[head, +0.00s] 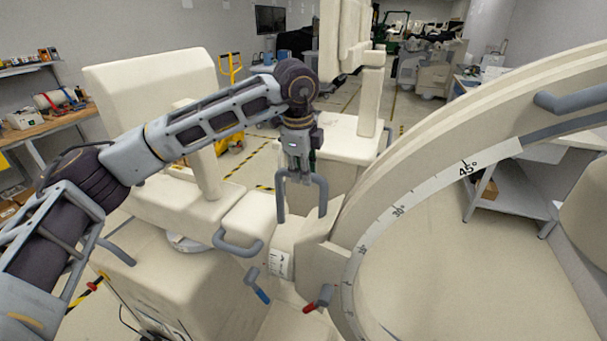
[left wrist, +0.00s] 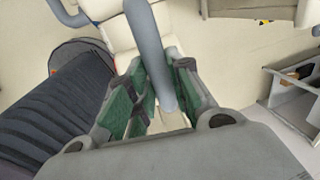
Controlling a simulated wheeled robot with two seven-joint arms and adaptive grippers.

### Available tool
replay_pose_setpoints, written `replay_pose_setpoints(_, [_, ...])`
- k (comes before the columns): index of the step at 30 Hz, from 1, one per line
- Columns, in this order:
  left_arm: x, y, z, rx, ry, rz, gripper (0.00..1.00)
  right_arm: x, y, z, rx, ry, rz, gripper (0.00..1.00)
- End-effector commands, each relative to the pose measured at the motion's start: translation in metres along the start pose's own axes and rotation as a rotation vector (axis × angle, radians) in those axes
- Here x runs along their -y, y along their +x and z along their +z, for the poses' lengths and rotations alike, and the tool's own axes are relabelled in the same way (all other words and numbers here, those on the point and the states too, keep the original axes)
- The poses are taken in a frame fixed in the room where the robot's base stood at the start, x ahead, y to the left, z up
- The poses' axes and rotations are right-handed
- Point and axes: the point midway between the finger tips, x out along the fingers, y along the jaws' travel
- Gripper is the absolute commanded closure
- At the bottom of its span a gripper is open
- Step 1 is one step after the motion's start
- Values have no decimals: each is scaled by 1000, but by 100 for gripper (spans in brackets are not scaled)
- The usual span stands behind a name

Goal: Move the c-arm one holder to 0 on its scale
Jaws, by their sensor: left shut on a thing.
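The c-arm (head: 352,210) is a large cream arc with a white scale (head: 398,211) on its side, marked 30° and 45°, with smaller values lower down. Its cream holder (head: 318,262) meets the arc at the lower left. Which value lines up with the holder is too small to tell. A grey U-shaped handle (head: 323,195) rises from the holder area. My left gripper (head: 300,172) is shut on the handle's top, from above. In the left wrist view, the green-padded fingers (left wrist: 158,88) are on both sides of the grey bar (left wrist: 147,40). My right gripper is out of view.
Red (head: 319,298) and blue (head: 258,287) levers stand below the handle. Another grey handle (head: 238,243) is to its left. Cream cart bodies (head: 150,85) crowd the left and back. A grey shelf cart (head: 510,190) stands behind the arc. Striped floor shows between the carts.

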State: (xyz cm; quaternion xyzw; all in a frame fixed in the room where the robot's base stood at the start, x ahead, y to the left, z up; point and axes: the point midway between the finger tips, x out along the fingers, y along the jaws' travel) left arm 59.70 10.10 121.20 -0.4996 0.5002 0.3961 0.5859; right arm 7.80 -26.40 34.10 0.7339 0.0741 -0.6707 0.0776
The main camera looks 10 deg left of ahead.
Motion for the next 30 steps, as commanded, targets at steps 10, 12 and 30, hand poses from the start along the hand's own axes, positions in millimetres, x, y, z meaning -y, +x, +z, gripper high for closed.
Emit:
replay_pose_setpoints(10, [-4, 1, -1, 0, 4, 4, 100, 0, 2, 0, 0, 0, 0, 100])
replay_pose_setpoints(12, [-4, 1, -1, 0, 4, 4, 100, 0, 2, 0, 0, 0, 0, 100])
replay_pose_setpoints(30, [-2, -1, -1, 0, 2, -2, 58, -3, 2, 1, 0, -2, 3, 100])
